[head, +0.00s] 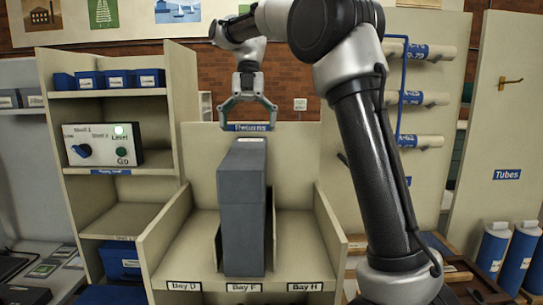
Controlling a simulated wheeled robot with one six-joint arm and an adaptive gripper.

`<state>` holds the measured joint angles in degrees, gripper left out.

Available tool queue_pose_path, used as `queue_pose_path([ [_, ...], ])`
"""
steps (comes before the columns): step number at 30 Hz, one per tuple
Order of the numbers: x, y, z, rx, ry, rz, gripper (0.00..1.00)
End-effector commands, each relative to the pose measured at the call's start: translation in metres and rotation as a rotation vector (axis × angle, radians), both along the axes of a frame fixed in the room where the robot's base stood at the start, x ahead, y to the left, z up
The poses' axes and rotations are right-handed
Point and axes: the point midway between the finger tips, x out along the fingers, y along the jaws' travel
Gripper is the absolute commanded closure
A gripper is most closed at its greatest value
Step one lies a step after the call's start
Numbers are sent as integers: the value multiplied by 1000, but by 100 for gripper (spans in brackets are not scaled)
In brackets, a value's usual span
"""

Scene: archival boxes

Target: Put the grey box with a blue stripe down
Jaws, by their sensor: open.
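A tall grey box (244,215) stands upright in the middle bay of the cream rack, above the label "Bay F" (243,287). I cannot make out a blue stripe on the faces that show. My gripper (249,119) is open and empty, pointing down above the top of the box. Its two fingers are spread wide, and a gap shows between the fingertips and the box top. The blue "Returns" label (249,127) shows behind, between the fingertips. The underside and back of the box are hidden.
Bay D (185,270) on the left and Bay H (303,260) on the right look empty. Left stands a shelf with small blue boxes (120,79) and a control panel (103,145) with a lit green lamp. Rolled tubes (425,97) lie on racks at right.

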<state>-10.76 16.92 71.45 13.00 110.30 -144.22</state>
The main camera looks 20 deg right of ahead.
Motion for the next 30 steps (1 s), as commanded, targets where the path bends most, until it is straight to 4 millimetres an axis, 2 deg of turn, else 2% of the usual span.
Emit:
queue_pose_path([
  [5, -8, -6, 3, -30, -12, -87, 0],
  [8, -31, -21, 5, -101, -41, -320, 0],
  [11, -68, -44, 0, -190, -82, -694, 0],
  [14, -109, -68, -14, -253, -120, -1129, 0],
  [17, -151, -91, -37, -270, -137, -1564, 0],
  [21, -204, -116, -78, -216, -120, -2121, 0],
  [25, -237, -130, -113, -122, -65, -2491, 0],
  [27, -247, -134, -126, -76, -33, -2619, 0],
  [30, -255, -137, -137, -36, -3, -2722, 0],
])
